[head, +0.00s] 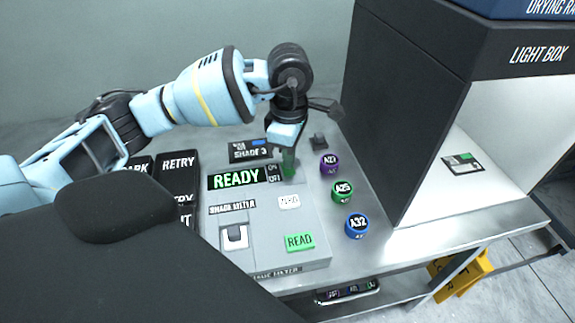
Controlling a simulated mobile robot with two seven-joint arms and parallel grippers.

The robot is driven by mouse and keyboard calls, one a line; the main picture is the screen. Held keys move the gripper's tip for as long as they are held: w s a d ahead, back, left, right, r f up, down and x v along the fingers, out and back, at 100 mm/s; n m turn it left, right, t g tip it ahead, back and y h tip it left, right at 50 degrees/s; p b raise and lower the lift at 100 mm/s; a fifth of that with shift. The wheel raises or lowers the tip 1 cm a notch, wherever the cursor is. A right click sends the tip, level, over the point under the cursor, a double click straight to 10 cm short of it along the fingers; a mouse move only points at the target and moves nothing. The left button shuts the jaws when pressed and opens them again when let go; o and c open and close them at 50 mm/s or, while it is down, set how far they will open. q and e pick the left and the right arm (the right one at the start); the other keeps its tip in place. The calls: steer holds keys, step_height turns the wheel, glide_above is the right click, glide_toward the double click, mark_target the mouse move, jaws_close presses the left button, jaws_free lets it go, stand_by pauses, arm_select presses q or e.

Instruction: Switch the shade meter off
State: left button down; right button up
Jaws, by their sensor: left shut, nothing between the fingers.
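The shade meter (270,219) is a grey box on the metal bench, with a black display (233,178) that reads READY in green. An ON/OFF switch panel (273,173) sits at the right end of the display. It is partly hard to read, and I cannot tell the switch position. A green READ button (299,242) and a white button (289,202) are on its top, with a slot holding a white piece (234,236). My left gripper (289,172) is shut and empty, pointing down just right of the switch panel. I cannot tell whether it touches the meter.
Dye pots with purple (329,164), green (343,191) and blue (357,225) colours stand right of the meter. A large light box (431,110) stands further right. Black labelled boxes (178,177) are at left, and a SHADE 3 block (250,150) is behind.

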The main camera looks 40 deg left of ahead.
arm_select(q)
steer(key=shift+f, duration=0.45)
arm_select(e)
steer(key=shift+s+f, duration=0.2)
steer(key=shift+f, duration=0.05)
